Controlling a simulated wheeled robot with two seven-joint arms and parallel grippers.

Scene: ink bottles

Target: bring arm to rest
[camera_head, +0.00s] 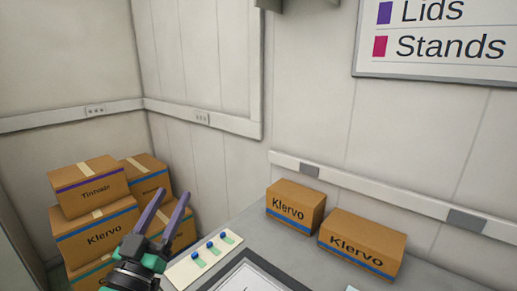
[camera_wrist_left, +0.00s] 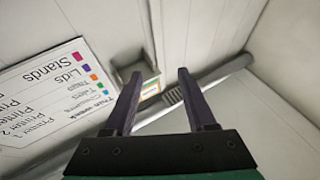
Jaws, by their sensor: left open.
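My left gripper (camera_head: 168,213) comes in at the lower left of the head view, raised beside the left end of the grey table (camera_head: 250,228). Its two dark purple fingers are apart with nothing between them. In the left wrist view the same gripper (camera_wrist_left: 158,88) is open and empty, facing the upper wall and ceiling area. My right gripper is not in view.
Stacked cardboard boxes (camera_head: 95,225) stand at the left behind my left gripper. Two Klervo boxes (camera_head: 297,205) (camera_head: 362,243) sit against the wall on the table. Small blue-topped items lie on a pale strip (camera_head: 183,271). A wall sign (camera_head: 440,45) hangs at upper right.

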